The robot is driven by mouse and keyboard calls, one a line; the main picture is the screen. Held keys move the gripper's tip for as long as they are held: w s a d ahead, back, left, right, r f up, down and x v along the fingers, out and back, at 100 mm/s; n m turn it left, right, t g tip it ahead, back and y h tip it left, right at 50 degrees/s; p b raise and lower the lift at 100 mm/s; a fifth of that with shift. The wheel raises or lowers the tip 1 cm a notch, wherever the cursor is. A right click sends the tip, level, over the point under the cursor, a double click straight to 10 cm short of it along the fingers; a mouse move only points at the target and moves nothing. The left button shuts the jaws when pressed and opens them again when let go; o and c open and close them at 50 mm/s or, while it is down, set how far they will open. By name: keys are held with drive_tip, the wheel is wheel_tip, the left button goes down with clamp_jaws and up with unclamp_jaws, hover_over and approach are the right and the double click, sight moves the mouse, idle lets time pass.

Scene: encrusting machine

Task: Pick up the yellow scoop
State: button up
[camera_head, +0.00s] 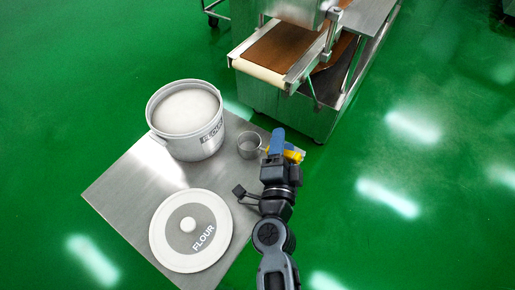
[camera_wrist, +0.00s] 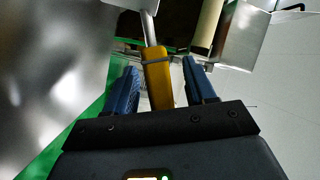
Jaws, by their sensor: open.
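The yellow scoop has a metal cup (camera_head: 249,146) on the right part of the steel table, and its yellow handle (camera_head: 294,156) shows just right of my gripper (camera_head: 277,141). In the wrist view the yellow handle (camera_wrist: 158,82) lies between the two blue fingers of my gripper (camera_wrist: 160,72), with a gap on each side. The metal shaft runs up from the handle. My gripper is open around the handle. Part of the handle is hidden by my gripper in the head view.
A white flour bucket (camera_head: 212,142) stands at the back of the steel table (camera_head: 122,186). A round lid marked FLOUR (camera_head: 172,245) lies near the front. A machine with a brown conveyor belt (camera_head: 283,50) stands behind. Green floor is clear on the right.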

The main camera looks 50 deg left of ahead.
clamp_jaws()
idle(0.5)
drive_tip(key=shift+r, duration=0.15)
drive_tip(key=shift+r+p, duration=0.55)
drive_tip(key=shift+p, duration=0.05)
drive_tip(key=d+r+p, duration=0.7)
drive_tip(key=d+r, duration=0.2)
drive_tip(key=d, duration=0.2)
drive_tip(key=shift+s+d+r, duration=0.15)
drive_tip(key=shift+d+r, duration=0.2)
